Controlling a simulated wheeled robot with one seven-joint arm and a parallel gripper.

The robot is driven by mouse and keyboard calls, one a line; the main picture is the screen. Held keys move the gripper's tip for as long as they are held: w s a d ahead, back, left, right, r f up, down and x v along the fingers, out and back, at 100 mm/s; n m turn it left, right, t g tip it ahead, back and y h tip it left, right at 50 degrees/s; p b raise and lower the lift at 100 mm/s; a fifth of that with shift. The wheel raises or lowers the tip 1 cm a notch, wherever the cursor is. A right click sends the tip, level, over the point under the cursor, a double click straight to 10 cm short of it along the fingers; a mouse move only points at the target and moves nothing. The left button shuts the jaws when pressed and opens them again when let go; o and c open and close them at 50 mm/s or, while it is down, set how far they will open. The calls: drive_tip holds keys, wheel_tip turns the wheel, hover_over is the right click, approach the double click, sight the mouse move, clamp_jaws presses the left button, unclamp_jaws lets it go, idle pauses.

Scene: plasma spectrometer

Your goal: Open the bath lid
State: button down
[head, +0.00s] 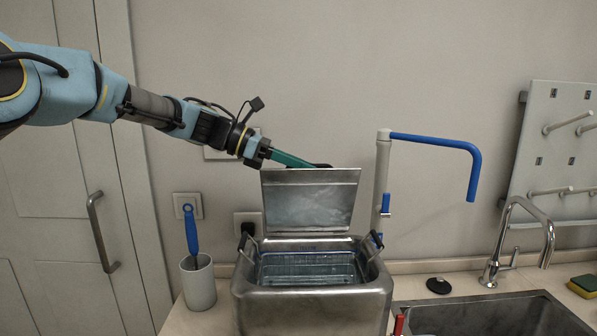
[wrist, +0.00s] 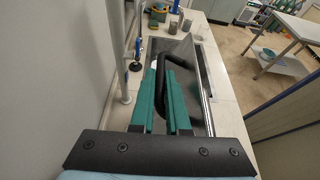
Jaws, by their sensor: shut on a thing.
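The metal bath (head: 311,303) stands on the counter in the head view, with a wire basket (head: 308,268) and clear liquid inside. Its lid (head: 311,203) is raised nearly upright at the back, so the bath's mouth is uncovered. My gripper (head: 318,165) reaches in from the upper left, its green fingers at the lid's top edge. In the wrist view my gripper (wrist: 166,68) is shut on the lid's black handle (wrist: 178,62), which curves between and past the fingertips. In the head view the handle is mostly hidden behind the lid.
A white cup with a blue-handled brush (head: 198,281) stands left of the bath. A white post with a blue spout (head: 383,185) is close behind on the right. A sink (head: 490,315) and tap (head: 517,240) lie to the right. The wall is close behind.

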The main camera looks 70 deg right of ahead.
drive_tip(key=shift+n+y, duration=0.6)
drive_tip(key=shift+n, duration=0.3)
drive_tip(key=shift+w+d, duration=0.25)
drive_tip(key=shift+d, duration=0.4)
drive_tip(key=shift+w+d, duration=0.2)
drive_tip(key=shift+d, duration=0.45)
drive_tip(key=shift+w+d, duration=0.25)
drive_tip(key=shift+d, duration=0.4)
drive_tip(key=shift+f, duration=0.1)
drive_tip(key=c, duration=0.9)
unclamp_jaws()
drive_tip(key=shift+g, duration=0.3)
drive_tip(key=shift+w, duration=0.1)
drive_tip(key=shift+v, duration=5.35)
drive_tip(key=shift+w, duration=0.1)
